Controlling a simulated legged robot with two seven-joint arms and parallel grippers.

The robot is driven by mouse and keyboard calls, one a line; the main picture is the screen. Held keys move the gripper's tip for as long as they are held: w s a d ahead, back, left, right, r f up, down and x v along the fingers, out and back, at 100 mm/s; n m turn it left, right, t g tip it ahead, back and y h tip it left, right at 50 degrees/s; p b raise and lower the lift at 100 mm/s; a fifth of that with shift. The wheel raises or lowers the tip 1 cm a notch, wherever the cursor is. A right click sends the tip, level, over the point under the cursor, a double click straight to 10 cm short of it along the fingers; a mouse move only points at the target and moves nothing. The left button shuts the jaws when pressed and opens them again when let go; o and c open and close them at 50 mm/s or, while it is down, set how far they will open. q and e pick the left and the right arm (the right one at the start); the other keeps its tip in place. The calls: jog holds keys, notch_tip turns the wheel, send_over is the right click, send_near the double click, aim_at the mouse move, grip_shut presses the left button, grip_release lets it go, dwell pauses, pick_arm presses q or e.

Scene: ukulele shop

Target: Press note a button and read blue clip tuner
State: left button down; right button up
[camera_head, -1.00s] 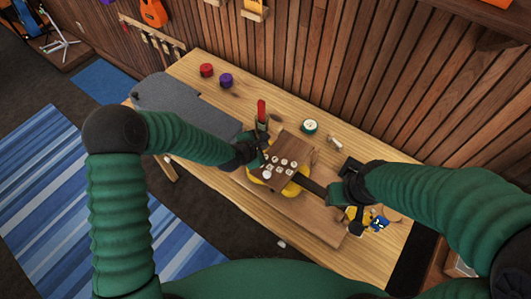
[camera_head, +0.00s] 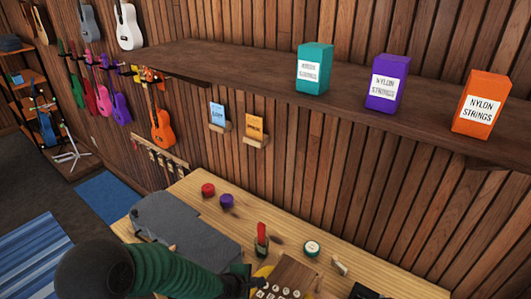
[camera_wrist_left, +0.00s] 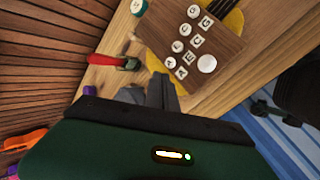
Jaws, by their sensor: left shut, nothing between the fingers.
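A brown wooden board (camera_wrist_left: 225,45) carries several round white buttons and small letter tiles, plus one larger round white button (camera_wrist_left: 206,64). Its upper part shows at the bottom edge of the head view (camera_head: 290,272). In the head view my left gripper (camera_head: 240,272) is partly cut off. My right gripper and the blue clip tuner are not in view.
The board lies over a yellow ukulele (camera_wrist_left: 236,20) on the wooden bench (camera_head: 290,235). A shelf (camera_head: 240,70) holds string boxes.

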pick_arm(q)
jog(key=s+a+r+m+g+y+b, duration=0.1)
jog(key=s+a+m+g+y+b, duration=0.1)
jog(key=s+a+m, duration=0.6)
jog(key=s+a+m+g+y+b, duration=0.1)
jog(key=s+a+m+g+b, duration=0.1)
jog(key=s+a+m, duration=0.6)
jog(key=s+b, duration=0.1)
jog(key=s, duration=0.3)
jog(key=shift+s+r+y, duration=0.25)
jog(key=shift+r+y, duration=0.15)
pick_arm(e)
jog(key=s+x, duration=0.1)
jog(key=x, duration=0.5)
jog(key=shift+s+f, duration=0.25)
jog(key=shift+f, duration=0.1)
pick_arm(q)
jog(key=shift+s+d, duration=0.1)
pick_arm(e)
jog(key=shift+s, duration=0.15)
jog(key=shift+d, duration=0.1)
